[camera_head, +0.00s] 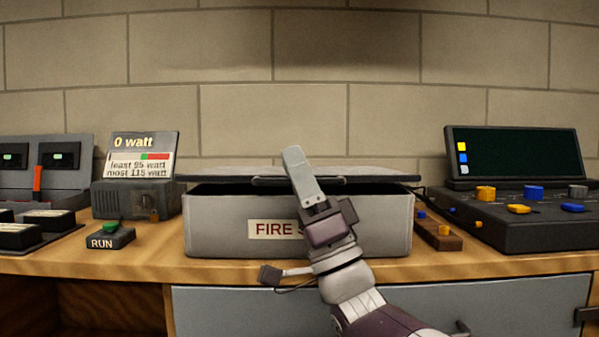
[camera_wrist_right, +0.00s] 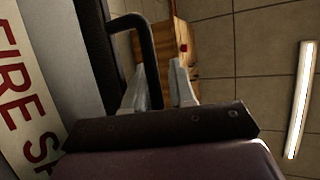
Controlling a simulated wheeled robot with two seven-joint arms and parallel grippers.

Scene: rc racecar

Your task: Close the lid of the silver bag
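The silver bag (camera_head: 230,230) is a grey box on the bench with a "FIRE S..." label; my right arm covers the rest of the label. Its lid (camera_head: 385,172) is lowered almost flat, with a dark gap between it and the body. A black handle (camera_head: 268,182) is on the lid's front edge and shows in the right wrist view (camera_wrist_right: 148,45). My right gripper (camera_head: 296,158) points upward in front of the box, its fingers crossing the handle. In the right wrist view its fingers (camera_wrist_right: 163,88) stand slightly apart, close to the handle. My left gripper is out of view.
Left of the box stand a grey meter (camera_head: 135,198) reading "0 watt" and a RUN button (camera_head: 110,237). On the right are a small brown block (camera_head: 437,234) with knobs and a control console (camera_head: 520,222) with a screen. A brick wall stands behind.

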